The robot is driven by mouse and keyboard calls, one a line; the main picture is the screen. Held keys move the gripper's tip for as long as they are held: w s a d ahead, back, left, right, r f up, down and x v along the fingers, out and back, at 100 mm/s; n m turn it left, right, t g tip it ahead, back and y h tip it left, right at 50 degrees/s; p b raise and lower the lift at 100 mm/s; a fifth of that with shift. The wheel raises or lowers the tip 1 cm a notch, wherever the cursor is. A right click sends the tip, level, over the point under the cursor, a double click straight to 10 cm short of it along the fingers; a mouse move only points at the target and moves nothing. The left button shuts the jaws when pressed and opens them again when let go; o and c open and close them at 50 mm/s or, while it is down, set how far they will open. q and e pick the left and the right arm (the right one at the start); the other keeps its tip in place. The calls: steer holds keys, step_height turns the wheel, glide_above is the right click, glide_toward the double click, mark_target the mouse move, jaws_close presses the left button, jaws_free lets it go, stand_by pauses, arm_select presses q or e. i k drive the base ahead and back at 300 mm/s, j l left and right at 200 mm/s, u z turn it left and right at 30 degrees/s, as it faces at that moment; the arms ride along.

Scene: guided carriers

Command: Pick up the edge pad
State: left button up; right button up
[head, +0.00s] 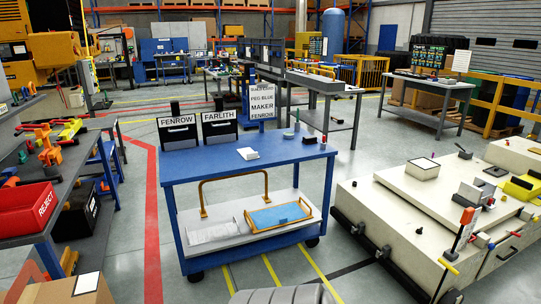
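No object in view is labelled as an edge pad, so I cannot tell for sure which one it is. A small white block (249,155) lies on top of the blue cart (190,168), near its middle. A blue flat piece (276,215) lies in a tan-framed tray on the cart's lower shelf. A pale flat item (212,232) lies left of it on that shelf. Small green, red and grey pegs stand at the right of the cart top. Neither of my grippers is in view.
Black bins marked FENROW (177,133) and FARLITH (219,127) stand at the cart's back edge, near a sign reading PEG BLUE, MAKER FENROW (262,100). A red REJECT bin (27,210) is at left. A low cream carrier (400,215) stands at right. Floor between is clear.

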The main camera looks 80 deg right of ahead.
mark_target(248, 151)
steer(key=z, duration=2.5)
steer(key=i+j+z, duration=0.1)
steer(key=i, duration=0.4)
steer(key=i+j+z, duration=0.1)
steer(key=i, duration=0.45)
steer(key=i+j+z, duration=0.15)
steer(key=i, duration=0.35)
